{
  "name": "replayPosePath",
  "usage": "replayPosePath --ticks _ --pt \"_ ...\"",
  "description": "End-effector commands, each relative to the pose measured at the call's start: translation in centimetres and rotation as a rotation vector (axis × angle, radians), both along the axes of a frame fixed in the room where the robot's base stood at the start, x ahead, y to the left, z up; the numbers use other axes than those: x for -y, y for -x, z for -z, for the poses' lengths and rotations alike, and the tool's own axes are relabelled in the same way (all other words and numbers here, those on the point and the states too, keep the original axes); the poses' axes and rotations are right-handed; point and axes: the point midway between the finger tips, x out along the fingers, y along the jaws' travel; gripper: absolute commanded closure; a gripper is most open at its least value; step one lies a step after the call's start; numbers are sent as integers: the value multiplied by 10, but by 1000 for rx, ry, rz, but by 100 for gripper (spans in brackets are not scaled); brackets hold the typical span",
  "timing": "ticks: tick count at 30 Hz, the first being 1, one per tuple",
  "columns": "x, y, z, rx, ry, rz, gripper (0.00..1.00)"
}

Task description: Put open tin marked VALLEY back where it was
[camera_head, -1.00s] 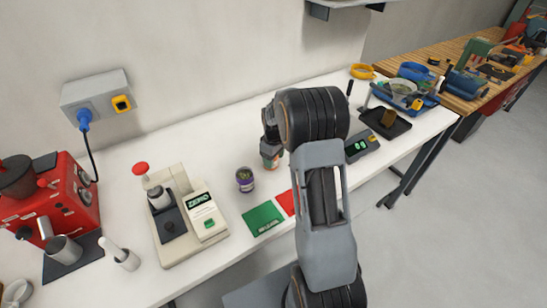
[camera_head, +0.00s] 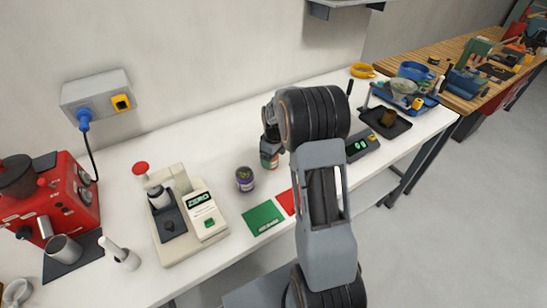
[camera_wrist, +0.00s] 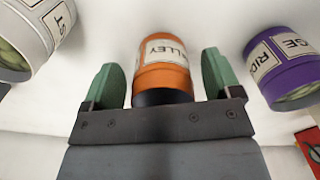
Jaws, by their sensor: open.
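The orange tin marked VALLEY (camera_wrist: 165,52) stands between my gripper's green fingers in the wrist view. My gripper (camera_wrist: 162,80) is open, with one finger on each side of the tin and visible space between each finger and its wall. The tin's end nearest my palm looks dark, and my palm partly hides it. In the head view, my gripper (camera_head: 269,158) is low over the white table, and my arm hides much of that area.
Green (camera_head: 263,217) and red (camera_head: 287,201) cards lie in front.

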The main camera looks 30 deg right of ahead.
Motion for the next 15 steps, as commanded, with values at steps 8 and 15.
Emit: replayPosePath --ticks 8,15 --pt "1 -1 -50 7 2 0 16" --pt "1 0 -91 4 1 0 16"
